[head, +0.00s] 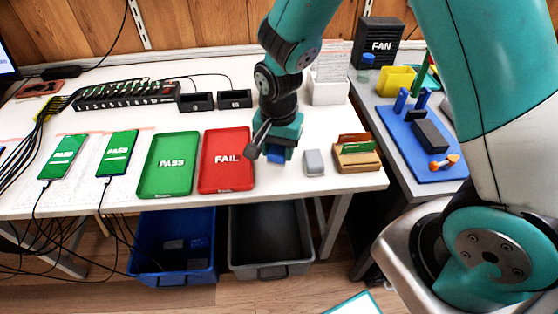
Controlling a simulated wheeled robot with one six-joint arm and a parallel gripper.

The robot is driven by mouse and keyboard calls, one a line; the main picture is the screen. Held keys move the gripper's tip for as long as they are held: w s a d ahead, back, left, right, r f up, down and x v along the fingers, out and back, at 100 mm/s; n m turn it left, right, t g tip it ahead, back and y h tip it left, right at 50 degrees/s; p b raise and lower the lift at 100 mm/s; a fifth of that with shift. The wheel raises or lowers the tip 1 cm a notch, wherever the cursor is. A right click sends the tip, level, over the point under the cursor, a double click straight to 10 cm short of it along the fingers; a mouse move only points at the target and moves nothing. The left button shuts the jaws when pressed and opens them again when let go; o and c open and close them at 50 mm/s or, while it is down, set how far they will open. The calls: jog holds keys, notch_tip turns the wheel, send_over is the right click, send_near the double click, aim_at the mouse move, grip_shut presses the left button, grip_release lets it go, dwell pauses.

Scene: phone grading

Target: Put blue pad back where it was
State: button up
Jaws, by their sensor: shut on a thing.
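The blue pad (276,156) shows as a small blue block at the front of the white table, between the red FAIL tray (240,178) and a grey pad (314,162). My gripper (274,146) points down over it and is shut on it. The fingers and arm hide most of the pad. I cannot tell whether its underside touches the table.
A wooden card holder (356,157) stands right of the grey pad. A green PASS tray (168,164) and two phones lie to the left. A black hub (126,94) stands behind. Blue and grey bins (271,270) sit below the table.

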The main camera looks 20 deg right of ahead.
aim_at(278, 161)
jog(key=shift+f, duration=2)
jog(key=shift+f, duration=0.15)
jog(key=o, duration=0.8)
jog(key=shift+o, duration=0.2)
notch_tip(278, 161, up, 12)
jog(key=shift+f+p, duration=0.1)
jog(key=shift+p, duration=0.2)
jog(key=s+a+r+n+y, duration=0.2)
jog(key=s+r+n, duration=0.4)
jog(key=s, duration=0.3)
jog(key=s+a+r+n+y, duration=0.2)
jog(key=s+r+n, duration=0.5)
jog(key=s+n, duration=0.2)
jog(key=shift+s+r, duration=0.15)
jog(key=shift+s, duration=0.05)
jog(key=shift+a+r, duration=0.1)
